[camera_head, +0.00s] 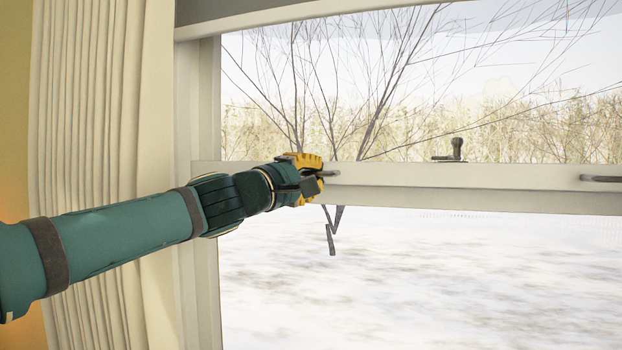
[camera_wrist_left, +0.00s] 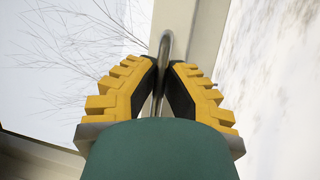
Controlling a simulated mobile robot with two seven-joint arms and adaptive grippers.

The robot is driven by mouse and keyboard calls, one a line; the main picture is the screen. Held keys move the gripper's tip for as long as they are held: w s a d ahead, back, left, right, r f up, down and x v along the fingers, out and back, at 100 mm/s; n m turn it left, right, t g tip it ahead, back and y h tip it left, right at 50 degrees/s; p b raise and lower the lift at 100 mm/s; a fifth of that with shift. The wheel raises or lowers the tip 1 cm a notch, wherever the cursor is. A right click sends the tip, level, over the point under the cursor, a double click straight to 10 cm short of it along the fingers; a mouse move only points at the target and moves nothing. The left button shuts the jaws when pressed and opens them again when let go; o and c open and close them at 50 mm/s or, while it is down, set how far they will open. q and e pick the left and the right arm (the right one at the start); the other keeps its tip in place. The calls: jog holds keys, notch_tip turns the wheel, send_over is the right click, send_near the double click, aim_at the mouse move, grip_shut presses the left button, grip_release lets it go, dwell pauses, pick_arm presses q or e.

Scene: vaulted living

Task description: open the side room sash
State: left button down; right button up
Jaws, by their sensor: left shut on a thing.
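The window sash has a pale horizontal rail (camera_head: 440,188) across the middle of the window, with bare trees and snow seen through the glass. A metal pull handle (camera_head: 328,173) is on the left part of the rail. My left gripper (camera_head: 308,178) is at this handle with its yellow fingers around it. In the left wrist view, my left gripper (camera_wrist_left: 162,88) is shut on the handle bar (camera_wrist_left: 164,50), which runs between the dark finger pads. A second pull handle (camera_head: 600,178) is at the right end of the rail. My right gripper is not in view.
A dark latch (camera_head: 457,150) stands on top of the rail, right of my gripper. A pale pleated curtain (camera_head: 95,120) hangs left of the window, behind my left arm. The white window frame (camera_head: 197,100) is beside it.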

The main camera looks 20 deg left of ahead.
pick_arm(q)
notch_tip(320, 180, up, 16)
jog(key=p, duration=1.2)
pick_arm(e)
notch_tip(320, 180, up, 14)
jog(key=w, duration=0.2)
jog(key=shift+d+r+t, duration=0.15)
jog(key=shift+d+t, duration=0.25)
pick_arm(q)
jog(key=c, duration=1)
grip_release()
jog(key=shift+c, duration=0.2)
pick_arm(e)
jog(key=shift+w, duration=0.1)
pick_arm(q)
jog(key=v, duration=1.2)
